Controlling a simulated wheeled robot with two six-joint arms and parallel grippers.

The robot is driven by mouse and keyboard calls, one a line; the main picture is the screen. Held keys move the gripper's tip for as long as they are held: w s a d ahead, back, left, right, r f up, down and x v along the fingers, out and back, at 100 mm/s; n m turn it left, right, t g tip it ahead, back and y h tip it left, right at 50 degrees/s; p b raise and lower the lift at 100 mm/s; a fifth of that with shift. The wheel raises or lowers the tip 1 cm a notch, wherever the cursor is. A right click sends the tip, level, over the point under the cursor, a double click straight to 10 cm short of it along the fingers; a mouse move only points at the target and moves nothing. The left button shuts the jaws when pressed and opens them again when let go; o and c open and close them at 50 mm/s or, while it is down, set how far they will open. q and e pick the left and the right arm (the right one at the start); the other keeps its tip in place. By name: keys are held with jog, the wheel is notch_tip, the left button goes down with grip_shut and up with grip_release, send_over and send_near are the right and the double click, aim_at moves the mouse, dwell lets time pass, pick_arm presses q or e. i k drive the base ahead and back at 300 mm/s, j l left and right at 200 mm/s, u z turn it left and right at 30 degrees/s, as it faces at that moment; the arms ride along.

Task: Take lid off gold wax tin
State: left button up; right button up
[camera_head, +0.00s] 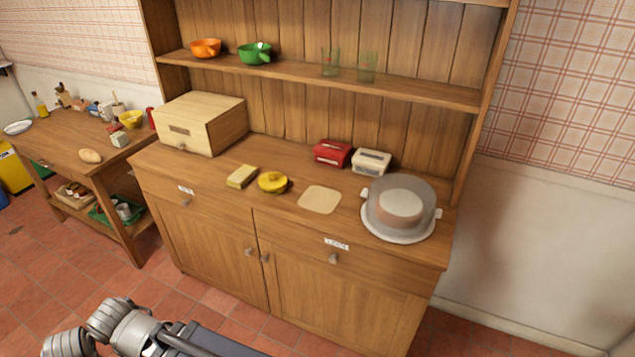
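A small round yellow-gold tin (273,182) sits on the wooden counter of the hutch, left of the counter's middle. I take it to be the gold wax tin. Its top looks yellow with a darker mark, and it is too small to tell where the lid meets the body. Grey links of my own body show at the bottom left, well below and in front of the counter. Neither gripper is in view.
A yellow block (242,176) lies just left of the tin, and a flat beige square (320,199) lies to its right. A wooden bread box (200,122), red box (332,152), white box (371,161) and domed dish (400,206) also stand on the counter (290,222).

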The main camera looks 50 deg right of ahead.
aim_at(271, 181)
jog(key=z, duration=1.4)
